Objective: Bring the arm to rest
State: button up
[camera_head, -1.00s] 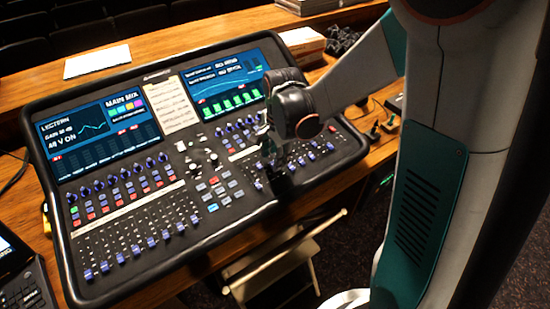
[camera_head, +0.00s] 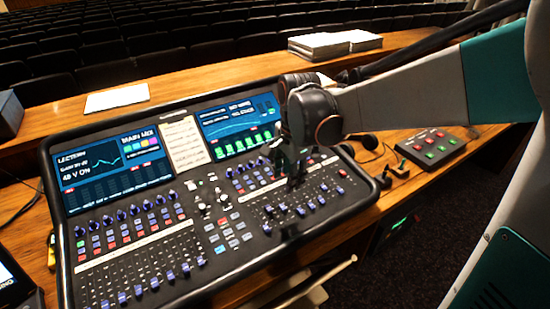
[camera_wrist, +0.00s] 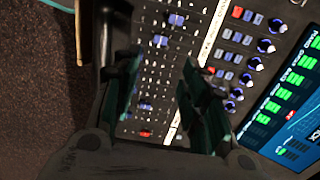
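My gripper (camera_head: 292,178) hangs over the right part of the mixing desk (camera_head: 228,262), above its right bank of faders. In the wrist view my gripper (camera_wrist: 160,68) has its two dark green fingers apart, with nothing between them. Fader rows and knobs of the desk show beyond the fingers, and part of the lit right screen (camera_wrist: 296,105) is at the right edge. I cannot tell from these views exactly how far the fingertips are above the faders. My arm reaches in from the right in the head view.
A paper sheet (camera_head: 117,98) and a stack of books or papers (camera_head: 322,46) lie on the wooden ledge behind. A small button box (camera_head: 431,147) and headphones (camera_head: 366,143) are right of the desk. A dark box (camera_head: 9,114) stands at far left. Rows of seats are beyond.

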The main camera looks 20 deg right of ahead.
jog(key=s+r+n+t, duration=0.3)
jog(key=s+n, duration=0.4)
jog(key=s, duration=0.1)
jog(key=s+r+n+t, duration=0.3)
jog(key=s+n, duration=0.5)
jog(key=shift+d, duration=0.1)
dwell(1.6)
